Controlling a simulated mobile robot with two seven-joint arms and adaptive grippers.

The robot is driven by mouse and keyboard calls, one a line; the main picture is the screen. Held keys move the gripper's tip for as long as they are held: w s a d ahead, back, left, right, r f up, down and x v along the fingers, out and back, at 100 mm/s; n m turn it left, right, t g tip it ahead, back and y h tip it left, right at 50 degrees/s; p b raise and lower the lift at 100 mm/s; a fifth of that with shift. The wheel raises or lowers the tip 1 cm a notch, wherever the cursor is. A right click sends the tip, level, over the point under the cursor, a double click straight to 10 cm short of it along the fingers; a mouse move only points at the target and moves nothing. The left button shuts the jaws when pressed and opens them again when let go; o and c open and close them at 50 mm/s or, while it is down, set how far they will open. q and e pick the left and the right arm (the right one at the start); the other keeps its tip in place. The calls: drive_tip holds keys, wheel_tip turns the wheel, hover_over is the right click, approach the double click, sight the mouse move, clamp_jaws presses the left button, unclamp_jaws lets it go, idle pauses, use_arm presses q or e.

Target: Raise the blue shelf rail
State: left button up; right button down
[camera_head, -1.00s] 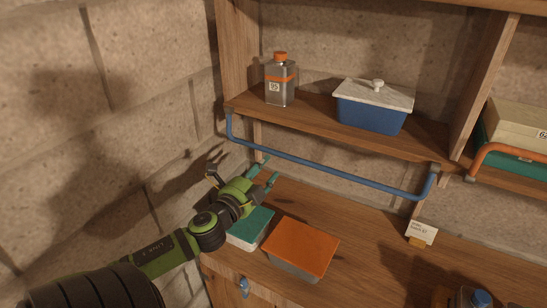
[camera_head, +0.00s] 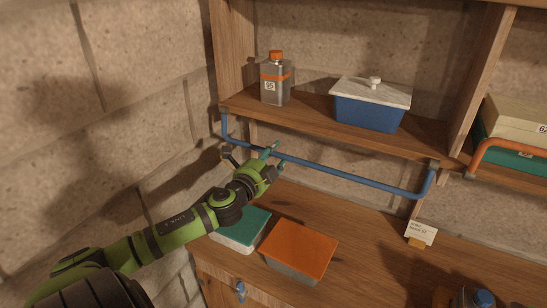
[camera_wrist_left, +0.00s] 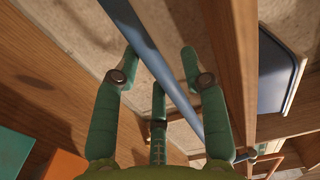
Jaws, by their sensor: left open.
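The blue shelf rail (camera_head: 345,174) hangs below the front edge of the wooden shelf, bent up to it at both ends. In the left wrist view the blue rail (camera_wrist_left: 150,55) runs diagonally between my spread green fingers. My left gripper (camera_head: 270,150) is open at the left part of the rail, with its fingertips close to it. It also shows in the left wrist view (camera_wrist_left: 160,65). I cannot tell whether any finger touches the rail. My right gripper is not in view.
On the shelf (camera_head: 310,118) stand an orange-capped bottle (camera_head: 276,82) and a blue box with a white lid (camera_head: 368,108). Below are a green-topped box (camera_head: 242,226), an orange-lidded box (camera_head: 300,248) and a small card (camera_head: 421,232). An orange rail (camera_head: 508,146) is at right. A stone wall is close at left.

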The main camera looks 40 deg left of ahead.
use_arm(q)
drive_tip(key=c, duration=0.7)
